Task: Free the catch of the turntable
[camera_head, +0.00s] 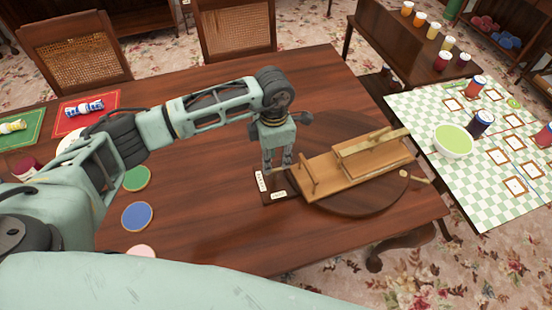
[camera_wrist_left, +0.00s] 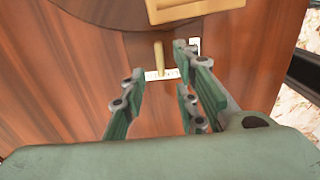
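The turntable (camera_head: 352,207) is a dark round wooden disc on the table, with a light wooden rack-like piece (camera_head: 350,172) on it. It also shows at the top of the left wrist view (camera_wrist_left: 105,12). At its left edge sits a dark catch plate with two white labels (camera_head: 278,194). A light wooden peg (camera_wrist_left: 158,55), seemingly the catch handle, stands there between the labels. My left gripper (camera_head: 278,163) points down just above the plate. In the left wrist view its fingers (camera_wrist_left: 160,84) are apart, with the peg showing between and beyond their tips. My right gripper is out of view.
Coloured round coasters (camera_head: 137,215) lie on the table's left side, near a red mat (camera_head: 98,98) and a green mat (camera_head: 33,127). A checkered side table (camera_head: 427,115) with a green bowl (camera_head: 453,140) stands right. Two chairs stand behind. The table's front middle is clear.

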